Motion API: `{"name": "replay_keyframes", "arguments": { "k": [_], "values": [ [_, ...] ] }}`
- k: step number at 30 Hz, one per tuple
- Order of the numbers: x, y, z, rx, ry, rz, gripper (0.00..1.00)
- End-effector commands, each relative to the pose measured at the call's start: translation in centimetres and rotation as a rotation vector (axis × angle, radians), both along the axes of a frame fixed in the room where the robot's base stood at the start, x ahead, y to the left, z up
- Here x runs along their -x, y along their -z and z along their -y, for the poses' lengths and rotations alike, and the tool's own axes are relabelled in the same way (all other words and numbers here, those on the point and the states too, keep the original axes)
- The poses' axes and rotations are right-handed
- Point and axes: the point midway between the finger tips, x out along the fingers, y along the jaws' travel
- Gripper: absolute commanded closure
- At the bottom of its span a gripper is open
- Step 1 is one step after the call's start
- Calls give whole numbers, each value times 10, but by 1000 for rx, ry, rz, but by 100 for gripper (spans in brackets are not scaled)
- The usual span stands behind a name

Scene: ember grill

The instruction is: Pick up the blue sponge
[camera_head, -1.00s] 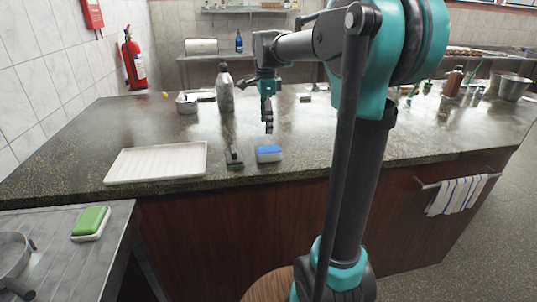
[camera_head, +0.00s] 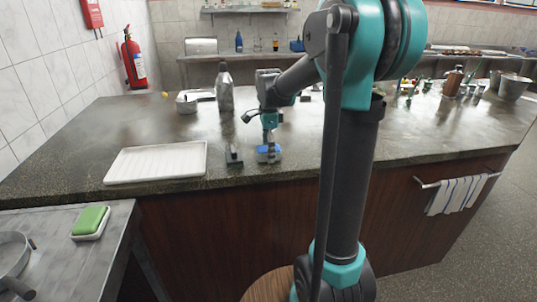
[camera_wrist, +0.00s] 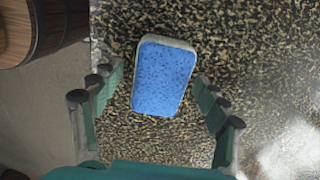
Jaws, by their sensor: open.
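The blue sponge (camera_wrist: 162,79) has a blue top and a pale, whitish edge. In the wrist view it lies on the speckled dark counter, between and a little beyond the tips of my gripper (camera_wrist: 158,90). The fingers are spread on either side of it, with counter showing in the gaps. In the head view my gripper (camera_head: 269,152) is over the blue sponge (camera_head: 273,149) near the counter's front edge and partly hides it. My gripper is open and holds nothing.
A dark block-like object (camera_head: 233,156) stands just left of the sponge. A white tray (camera_head: 156,163) lies farther left on the counter (camera_head: 330,140). A grey bottle (camera_head: 225,88) and a small container (camera_head: 187,103) stand behind. A green sponge (camera_head: 91,220) sits on the lower metal table.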

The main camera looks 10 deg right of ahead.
Motion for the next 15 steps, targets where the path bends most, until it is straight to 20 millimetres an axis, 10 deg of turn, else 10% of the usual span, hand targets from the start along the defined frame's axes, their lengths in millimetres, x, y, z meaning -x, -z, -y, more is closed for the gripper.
{"name": "replay_keyframes", "arguments": {
  "k": [5,15],
  "values": [
    [0,0,0,0,0,0,28],
    [0,0,0,0,0,0,71]
  ]
}}
